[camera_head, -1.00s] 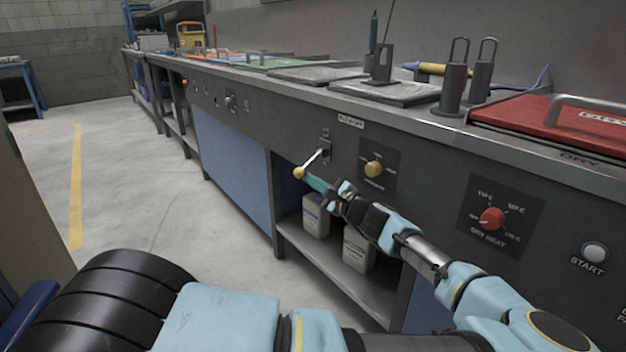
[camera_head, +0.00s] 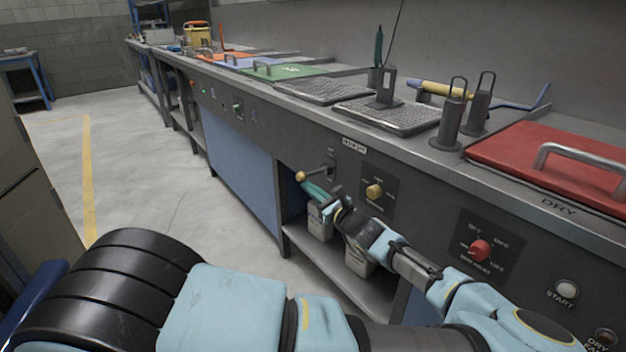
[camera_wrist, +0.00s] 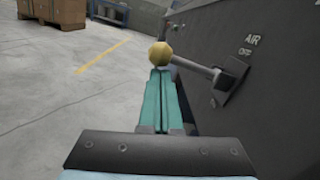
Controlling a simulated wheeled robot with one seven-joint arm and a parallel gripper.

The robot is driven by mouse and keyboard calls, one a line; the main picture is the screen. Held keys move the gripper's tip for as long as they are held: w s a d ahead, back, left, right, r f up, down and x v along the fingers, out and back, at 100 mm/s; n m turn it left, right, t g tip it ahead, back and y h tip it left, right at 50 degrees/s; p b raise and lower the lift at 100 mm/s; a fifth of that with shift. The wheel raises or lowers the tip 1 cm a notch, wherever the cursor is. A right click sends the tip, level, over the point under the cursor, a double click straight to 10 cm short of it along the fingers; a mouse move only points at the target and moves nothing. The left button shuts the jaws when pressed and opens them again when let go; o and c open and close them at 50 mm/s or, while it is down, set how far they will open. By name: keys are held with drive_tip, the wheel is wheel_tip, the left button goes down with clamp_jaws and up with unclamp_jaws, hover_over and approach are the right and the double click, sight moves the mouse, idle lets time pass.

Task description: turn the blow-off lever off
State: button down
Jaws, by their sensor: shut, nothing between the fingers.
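The blow-off lever is a pale rod with a yellow ball knob (camera_head: 300,176), on the dark front panel below the counter edge. The fingertips (camera_wrist: 160,73) are right under the knob, touching or nearly so; I cannot tell which.
A yellow knob (camera_head: 374,191) and a red dial (camera_head: 480,251) are on the panel to the right. White containers (camera_head: 320,222) stand on the open shelf beneath. A red lid (camera_head: 560,165) and metal holders (camera_head: 452,122) are on the counter. The floor (camera_head: 150,170) to the left is clear.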

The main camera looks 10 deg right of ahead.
sight(305, 174)
wheel_tip(305, 174, up, 3)
drive_tip(key=m+p, duration=0.4)
drive_tip(key=shift+a+p, duration=0.1)
drive_tip(key=shift+p, duration=0.25)
drive_tip(key=shift+r+m+p, duration=0.25)
drive_tip(key=shift+m+p, duration=0.35)
